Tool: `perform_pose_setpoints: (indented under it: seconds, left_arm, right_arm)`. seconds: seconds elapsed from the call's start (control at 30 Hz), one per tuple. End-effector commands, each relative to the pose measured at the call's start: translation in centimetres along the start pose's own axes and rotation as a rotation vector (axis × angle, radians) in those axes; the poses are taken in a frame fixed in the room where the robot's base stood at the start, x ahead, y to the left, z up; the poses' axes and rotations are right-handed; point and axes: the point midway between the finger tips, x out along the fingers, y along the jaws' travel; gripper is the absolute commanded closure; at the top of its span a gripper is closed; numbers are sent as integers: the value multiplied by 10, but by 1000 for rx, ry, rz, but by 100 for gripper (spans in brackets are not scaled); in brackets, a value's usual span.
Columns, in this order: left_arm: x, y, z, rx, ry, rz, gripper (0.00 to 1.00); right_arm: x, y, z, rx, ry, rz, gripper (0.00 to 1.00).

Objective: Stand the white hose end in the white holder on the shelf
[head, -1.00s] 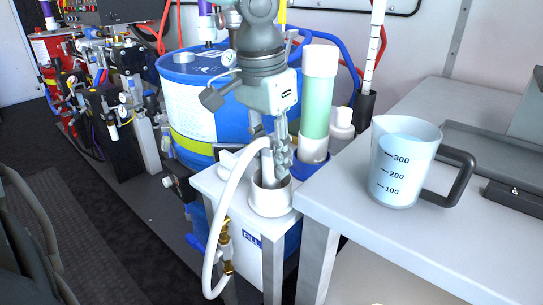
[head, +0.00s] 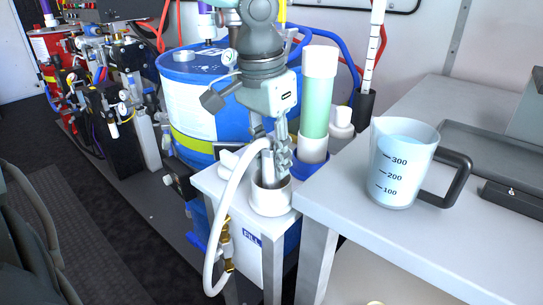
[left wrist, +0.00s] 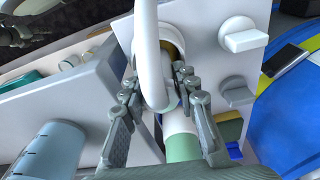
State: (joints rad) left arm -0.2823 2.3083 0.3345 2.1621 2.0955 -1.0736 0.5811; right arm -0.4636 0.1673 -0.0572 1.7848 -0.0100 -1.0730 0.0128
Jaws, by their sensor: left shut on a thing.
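The white hose (head: 222,195) loops up from brass fittings and over to its end at the white holder. The white holder (head: 271,204) is a short open cup on the small white shelf (head: 212,184). My left gripper (head: 275,165) points down, shut on the hose end just above the holder. The hose end reaches into the cup's mouth; its tip is hidden, so I cannot tell whether it touches the bottom. In the left wrist view the hose (left wrist: 147,45) runs down between my left fingers (left wrist: 160,92). My right gripper is out of view.
A tall green-and-white cylinder (head: 318,95) and a white bottle (head: 341,122) stand close behind the holder. A blue drum (head: 188,100) is behind to the left. A measuring jug (head: 400,165) stands on the grey bench (head: 345,205) at right.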

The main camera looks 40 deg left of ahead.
Motion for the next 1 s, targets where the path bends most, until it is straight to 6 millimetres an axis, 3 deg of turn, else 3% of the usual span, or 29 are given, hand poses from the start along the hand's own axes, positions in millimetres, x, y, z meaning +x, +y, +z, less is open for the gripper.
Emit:
perform_pose_setpoints:
  seconds: [1.0]
  left_arm:
    - [5, 0, 0, 0, 2, 0, 100]
  right_arm:
    - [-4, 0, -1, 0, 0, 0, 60]
